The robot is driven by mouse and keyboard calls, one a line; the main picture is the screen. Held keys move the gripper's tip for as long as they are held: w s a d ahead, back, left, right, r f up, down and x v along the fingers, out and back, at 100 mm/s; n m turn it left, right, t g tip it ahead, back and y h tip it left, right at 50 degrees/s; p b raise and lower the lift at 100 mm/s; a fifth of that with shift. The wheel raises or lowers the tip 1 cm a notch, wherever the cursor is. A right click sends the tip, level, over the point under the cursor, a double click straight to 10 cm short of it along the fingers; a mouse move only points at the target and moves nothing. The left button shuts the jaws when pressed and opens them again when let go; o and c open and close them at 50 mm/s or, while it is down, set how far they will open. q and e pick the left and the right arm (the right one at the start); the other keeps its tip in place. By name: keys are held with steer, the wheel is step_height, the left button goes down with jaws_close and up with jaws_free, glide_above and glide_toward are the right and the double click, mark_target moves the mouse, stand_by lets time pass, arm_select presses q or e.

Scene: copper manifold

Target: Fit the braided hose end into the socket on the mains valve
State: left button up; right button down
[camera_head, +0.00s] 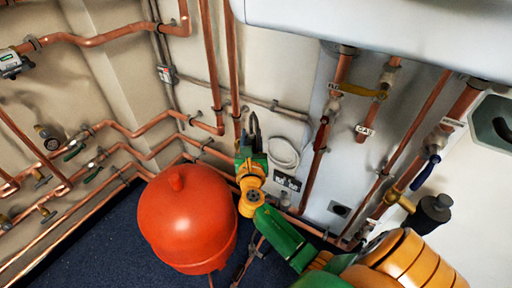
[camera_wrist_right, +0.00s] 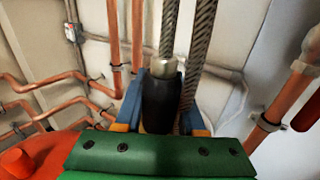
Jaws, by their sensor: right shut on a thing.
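My right gripper (camera_head: 252,148) is shut on the braided hose end, a black sleeve (camera_wrist_right: 160,103) with a silver collar, upright between the blue fingers in the wrist view. The grey braided hose (camera_wrist_right: 201,45) rises from the collar, and a second strand runs beside it; in the head view it shows as a small loop (camera_head: 253,122). I cannot tell for sure which valve is the mains valve. A blue-lever valve (camera_head: 427,170) is on the right-hand copper pipe, well right of my gripper. A black fitting on a brass stub (camera_head: 434,208) is below it. My left gripper is not in view.
A red rounded tank (camera_head: 187,217) stands left of my right arm. Copper pipes line the walls, with a red-lever valve (camera_head: 322,133) and a yellow-lever valve (camera_head: 364,92) between gripper and blue lever. A white casing (camera_head: 390,35) overhangs at the top. Blue floor (camera_head: 95,245) is open at lower left.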

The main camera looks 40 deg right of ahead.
arm_select(q)
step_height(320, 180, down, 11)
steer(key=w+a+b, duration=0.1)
steer(key=b, duration=1)
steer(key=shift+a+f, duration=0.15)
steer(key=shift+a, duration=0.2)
arm_select(e)
steer(key=w+d+f+n+t+y, duration=0.1)
steer(key=w+d+f, duration=0.1)
steer(key=w, duration=0.5)
steer(key=w+d+f+n+y, duration=0.1)
steer(key=w+d+f+y, duration=0.1)
steer(key=w, duration=0.4)
steer(key=shift+w+d+t, duration=0.15)
steer(key=shift+w+t, duration=0.2)
steer(key=shift+t, duration=0.05)
arm_select(q)
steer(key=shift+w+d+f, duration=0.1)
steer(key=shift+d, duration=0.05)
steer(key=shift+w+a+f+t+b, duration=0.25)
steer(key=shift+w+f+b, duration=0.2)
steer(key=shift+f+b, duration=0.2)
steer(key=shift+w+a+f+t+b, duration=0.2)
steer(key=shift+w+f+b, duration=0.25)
steer(key=shift+b, duration=0.3)
arm_select(e)
steer(key=shift+f, duration=1.4)
